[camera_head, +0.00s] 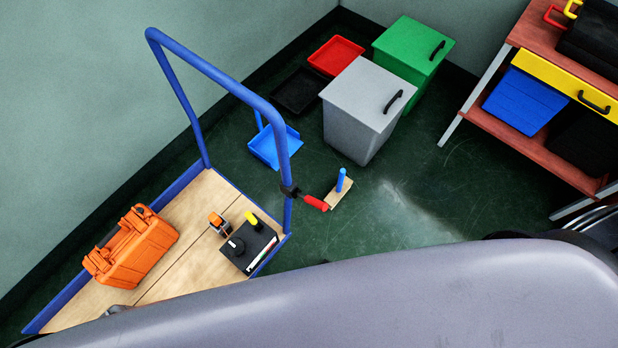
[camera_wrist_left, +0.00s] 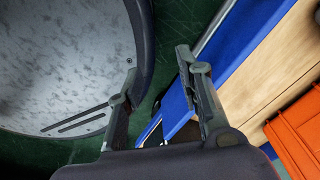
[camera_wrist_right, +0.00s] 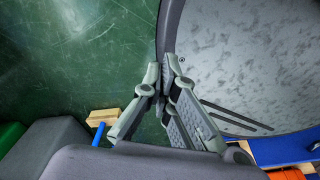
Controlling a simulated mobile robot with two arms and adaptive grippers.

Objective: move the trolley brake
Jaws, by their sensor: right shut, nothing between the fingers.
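The trolley (camera_head: 190,262) has a wooden deck and a blue tubular handle frame, and stands at the left in the head view. The brake lever (camera_head: 316,203) has a red grip and joins a black clamp (camera_head: 290,191) on the frame's right post. It points right and slightly down. My left gripper (camera_wrist_left: 158,78) is open and empty beside the trolley's blue edge (camera_wrist_left: 240,35) in the left wrist view. My right gripper (camera_wrist_right: 162,72) is shut and empty over the floor, beside my round grey base. Neither gripper shows in the head view.
An orange case (camera_head: 133,246) and a black box (camera_head: 248,246) lie on the deck. A brush with a blue handle (camera_head: 341,181) lies near the lever. Grey (camera_head: 365,105) and green (camera_head: 412,50) bins stand behind. A workbench (camera_head: 560,100) is at the right.

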